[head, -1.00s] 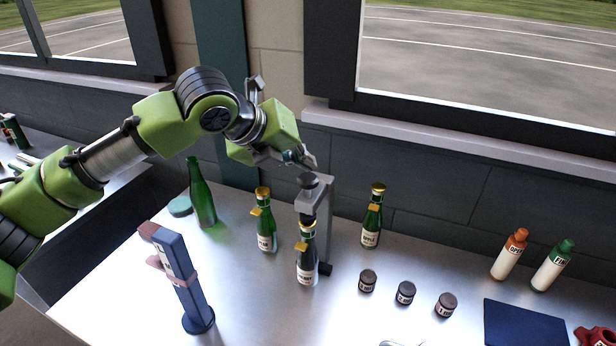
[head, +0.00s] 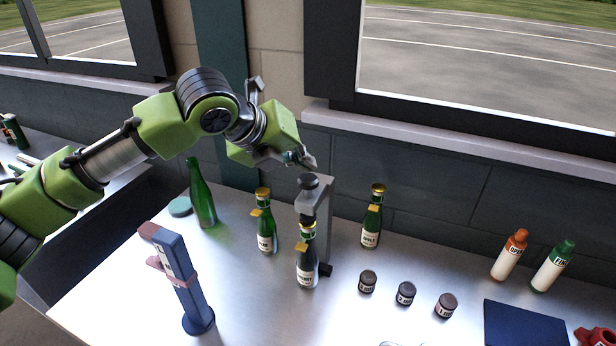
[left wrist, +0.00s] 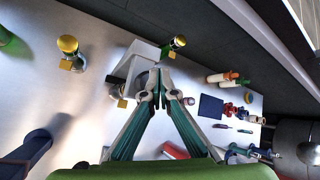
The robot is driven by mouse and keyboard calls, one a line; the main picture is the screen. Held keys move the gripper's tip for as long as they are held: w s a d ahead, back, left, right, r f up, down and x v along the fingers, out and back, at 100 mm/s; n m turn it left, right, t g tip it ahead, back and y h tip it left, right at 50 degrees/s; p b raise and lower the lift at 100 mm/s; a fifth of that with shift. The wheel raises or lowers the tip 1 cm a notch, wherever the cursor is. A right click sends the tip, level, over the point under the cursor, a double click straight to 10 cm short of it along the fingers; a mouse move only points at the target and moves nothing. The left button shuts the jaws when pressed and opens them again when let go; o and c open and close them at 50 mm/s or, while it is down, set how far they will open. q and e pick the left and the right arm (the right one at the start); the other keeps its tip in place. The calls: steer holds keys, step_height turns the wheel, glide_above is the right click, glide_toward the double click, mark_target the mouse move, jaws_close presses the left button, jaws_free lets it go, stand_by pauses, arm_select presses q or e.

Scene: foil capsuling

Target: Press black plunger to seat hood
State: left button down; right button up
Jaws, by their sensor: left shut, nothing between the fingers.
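The black plunger (head: 308,182) sits on top of the grey press stand (head: 323,205). A dark green bottle with a gold tag (head: 307,262) stands upright under it, its top close below the plunger. My left gripper (head: 304,160) is shut and empty, just above the plunger; I cannot tell whether it touches. In the left wrist view, the fingertips (left wrist: 165,82) meet in front of the press stand (left wrist: 138,58) and partly hide the plunger. My right gripper is not in view.
Gold-topped bottles stand left (head: 266,225) and right (head: 372,220) of the press. A plain green bottle (head: 203,200) and a blue stand (head: 180,280) are further left. Small dark jars (head: 406,293), two squeeze bottles (head: 510,257) and a navy mat (head: 525,325) lie right.

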arm_select(q)
steer(key=shift+f, duration=0.15)
steer(key=shift+f, duration=0.25)
